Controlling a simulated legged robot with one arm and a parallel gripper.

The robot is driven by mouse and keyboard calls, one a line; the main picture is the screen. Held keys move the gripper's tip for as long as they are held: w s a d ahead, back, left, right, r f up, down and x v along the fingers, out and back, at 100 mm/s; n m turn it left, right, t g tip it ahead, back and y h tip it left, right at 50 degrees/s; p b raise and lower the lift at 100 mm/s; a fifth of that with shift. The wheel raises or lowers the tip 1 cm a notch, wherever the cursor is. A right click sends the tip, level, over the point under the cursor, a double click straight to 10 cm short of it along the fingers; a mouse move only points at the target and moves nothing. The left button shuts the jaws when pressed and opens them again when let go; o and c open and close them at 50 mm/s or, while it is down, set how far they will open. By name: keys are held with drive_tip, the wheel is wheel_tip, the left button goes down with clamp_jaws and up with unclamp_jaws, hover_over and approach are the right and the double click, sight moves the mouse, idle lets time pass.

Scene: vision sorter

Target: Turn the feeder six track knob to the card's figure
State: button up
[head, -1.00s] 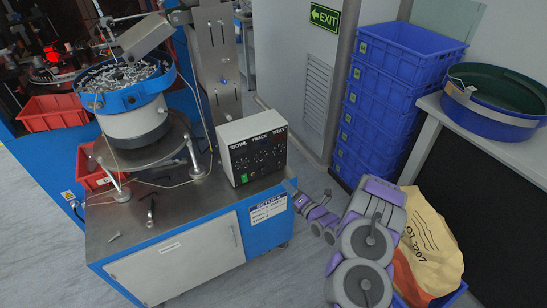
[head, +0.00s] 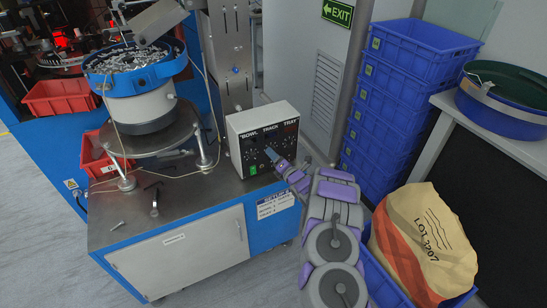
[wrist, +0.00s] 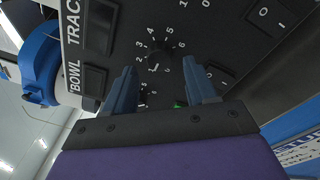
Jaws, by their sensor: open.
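The control box (head: 240,133) stands on the feeder cabinet, with BOWL, TRACK and TRAY labels along its top. In the wrist view a dark round knob (wrist: 155,62) with a ring of white figures sits just beyond my gripper (wrist: 160,78). I cannot tell for sure which label this knob belongs to. My jaws are open and empty, one finger at each side below the knob, apart from it. In the head view my gripper (head: 272,156) is close to the box face and hides part of it. The setup card (head: 275,203) is on the cabinet front; its figures are too small to read.
The feeder bowl (head: 135,72) of metal parts stands left of the box. Loose tools (head: 154,200) lie on the cabinet top. Stacked blue crates (head: 395,100) rise at the right. A LOT 3207 sack (head: 425,235) sits in a blue crate. Rocker switches (wrist: 270,15) flank the knob.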

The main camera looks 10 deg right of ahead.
drive_tip(key=shift+w+d, duration=0.4)
drive_tip(key=shift+w, duration=0.35)
drive_tip(key=shift+a, duration=0.5)
drive_tip(key=c, duration=0.6)
drive_tip(key=shift+d+r, duration=0.1)
drive_tip(key=shift+d, duration=0.15)
clamp_jaws()
drive_tip(key=shift+c, duration=2.2)
unclamp_jaws()
drive_tip(key=shift+m, duration=0.3)
clamp_jaws()
